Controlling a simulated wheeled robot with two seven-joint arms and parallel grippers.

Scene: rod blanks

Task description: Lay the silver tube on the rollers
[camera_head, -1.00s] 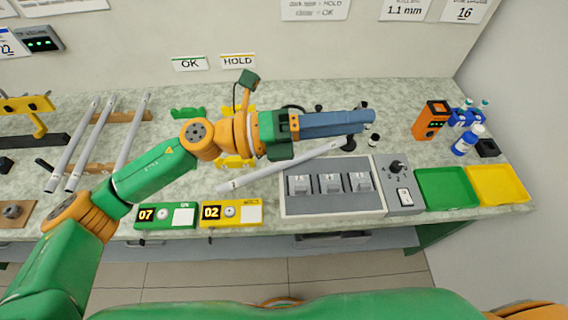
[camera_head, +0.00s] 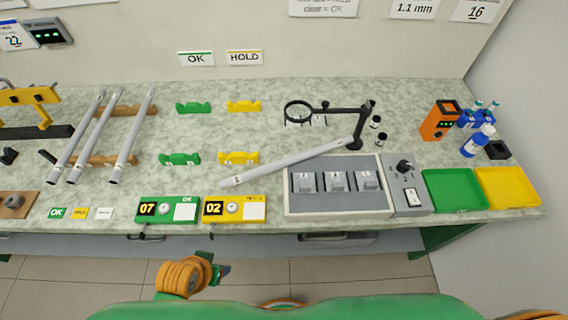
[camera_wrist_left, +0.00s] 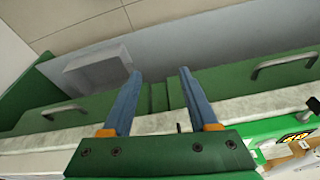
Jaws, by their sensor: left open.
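A silver tube (camera_head: 295,162) lies slantwise on the counter, its left end near the yellow 02 box and its right end by the magnifier stand. It runs along the back edge of the grey unit (camera_head: 388,204), whose three blocks, perhaps the rollers (camera_head: 336,181), stay uncovered. I cannot tell whether the tube touches that edge. Nothing grips it. My left gripper is open and empty in the left wrist view (camera_wrist_left: 160,74), facing the drawer fronts. In the head view only my left wrist shows, low in front of the counter; the fingers are not clear. My right gripper is not in view.
Several similar tubes (camera_head: 101,136) lie on wooden supports (camera_head: 130,110) at left. Green and yellow cradles (camera_head: 243,106) stand mid-counter. A magnifier (camera_head: 299,112) stands behind the tube. A green tray (camera_head: 453,190), a yellow tray (camera_head: 507,188) and blue bottles (camera_head: 475,147) are at right.

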